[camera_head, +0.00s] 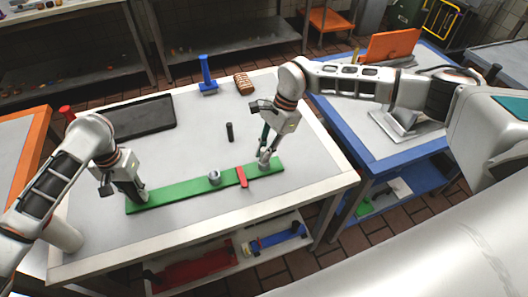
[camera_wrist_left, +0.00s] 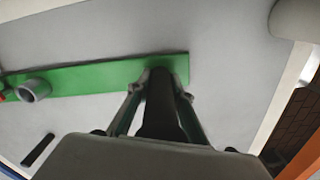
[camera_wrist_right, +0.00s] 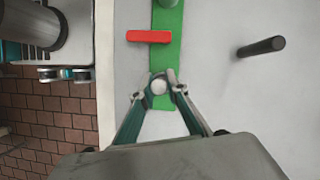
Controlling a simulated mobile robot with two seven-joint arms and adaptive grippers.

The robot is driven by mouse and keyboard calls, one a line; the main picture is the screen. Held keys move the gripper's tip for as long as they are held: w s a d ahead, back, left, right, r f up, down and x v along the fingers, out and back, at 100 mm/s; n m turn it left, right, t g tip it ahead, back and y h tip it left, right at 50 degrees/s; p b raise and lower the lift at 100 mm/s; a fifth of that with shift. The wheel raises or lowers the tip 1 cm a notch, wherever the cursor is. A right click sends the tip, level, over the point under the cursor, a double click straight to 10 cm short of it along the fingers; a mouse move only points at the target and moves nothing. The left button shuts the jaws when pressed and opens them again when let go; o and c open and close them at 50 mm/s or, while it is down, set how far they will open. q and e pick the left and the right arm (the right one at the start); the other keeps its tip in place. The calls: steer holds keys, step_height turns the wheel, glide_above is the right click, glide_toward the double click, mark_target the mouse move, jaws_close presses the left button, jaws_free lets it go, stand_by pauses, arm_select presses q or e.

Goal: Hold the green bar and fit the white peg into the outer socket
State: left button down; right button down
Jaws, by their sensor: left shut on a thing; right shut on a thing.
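The long green bar (camera_head: 180,191) lies flat on the table. My left gripper (camera_head: 139,196) is at its left end; in the left wrist view my left gripper (camera_wrist_left: 160,82) is shut around a dark upright piece (camera_wrist_left: 160,105) at that end. My right gripper (camera_head: 265,160) is over the bar's right end. In the right wrist view my right gripper (camera_wrist_right: 159,80) is shut on the round white peg (camera_wrist_right: 158,86), seen end-on above the bar. Whether the peg is seated I cannot tell; any outer socket below is hidden. A grey round socket (camera_head: 214,177) stands mid-bar.
A red block (camera_head: 241,177) lies across the bar between the grey socket and my right gripper. A dark peg (camera_head: 230,132) is on the table behind the bar. A black tray (camera_head: 142,118), a blue stand (camera_head: 207,80) and a brown item (camera_head: 243,83) are further back.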

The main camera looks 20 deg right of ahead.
steer(key=shift+f, duration=0.1)
steer(key=c, duration=2)
jaws_free()
steer(key=v, duration=1.2)
arm_select(q)
steer(key=c, duration=1.6)
jaws_free()
steer(key=shift+c, duration=0.2)
